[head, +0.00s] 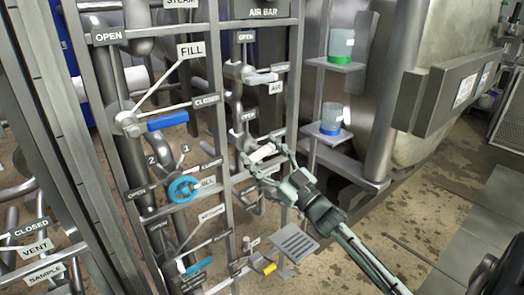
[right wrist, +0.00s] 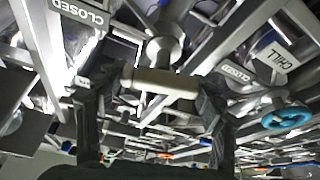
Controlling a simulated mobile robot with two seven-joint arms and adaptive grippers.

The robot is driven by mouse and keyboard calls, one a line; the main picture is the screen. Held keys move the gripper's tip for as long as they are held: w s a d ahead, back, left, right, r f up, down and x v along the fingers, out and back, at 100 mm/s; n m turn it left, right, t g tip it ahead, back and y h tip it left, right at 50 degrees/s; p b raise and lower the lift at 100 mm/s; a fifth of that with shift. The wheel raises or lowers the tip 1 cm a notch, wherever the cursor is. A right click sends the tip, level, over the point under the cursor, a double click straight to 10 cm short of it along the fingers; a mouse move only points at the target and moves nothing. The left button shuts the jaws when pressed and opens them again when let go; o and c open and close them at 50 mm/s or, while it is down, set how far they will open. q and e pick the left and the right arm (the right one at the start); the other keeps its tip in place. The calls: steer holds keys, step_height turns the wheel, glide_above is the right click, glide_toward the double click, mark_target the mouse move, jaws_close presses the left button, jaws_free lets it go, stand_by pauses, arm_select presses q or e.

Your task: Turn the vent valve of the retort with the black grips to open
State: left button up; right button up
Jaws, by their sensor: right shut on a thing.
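My right gripper (head: 267,163) is at the middle rack, shut on a white lever handle (head: 262,152). In the right wrist view the pale handle (right wrist: 160,82) lies crosswise between the two dark fingers. The handle sits below an OPEN plate (head: 247,117) on the column under the AIR BAR sign; its own name plate is not readable. A VENT plate (head: 36,249) shows at the lower left, below a CLOSED plate (head: 30,228). No black grips can be made out. My left gripper is out of view.
A blue handwheel (head: 184,189), a blue lever (head: 167,121) and a yellow-handled lever (head: 269,268) are on the same rack. Cups with green (head: 341,45) and blue (head: 331,119) bases stand on small shelves right of it. A large steel vessel (head: 400,60) stands behind.

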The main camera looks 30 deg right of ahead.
steer(key=shift+n+y, duration=0.6)
steer(key=shift+n, duration=0.4)
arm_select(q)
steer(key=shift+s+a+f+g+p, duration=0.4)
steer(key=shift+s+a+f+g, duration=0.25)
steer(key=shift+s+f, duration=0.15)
arm_select(e)
steer(key=shift+n+g+y, duration=0.5)
steer(key=shift+n, duration=0.8)
steer(key=o, duration=1.2)
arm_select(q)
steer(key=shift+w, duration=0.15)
arm_select(e)
steer(key=shift+s+f, duration=0.15)
steer(key=shift+s, duration=0.05)
steer(key=v, duration=1.1)
steer(key=shift+s+d, duration=0.1)
steer(key=shift+s, duration=0.15)
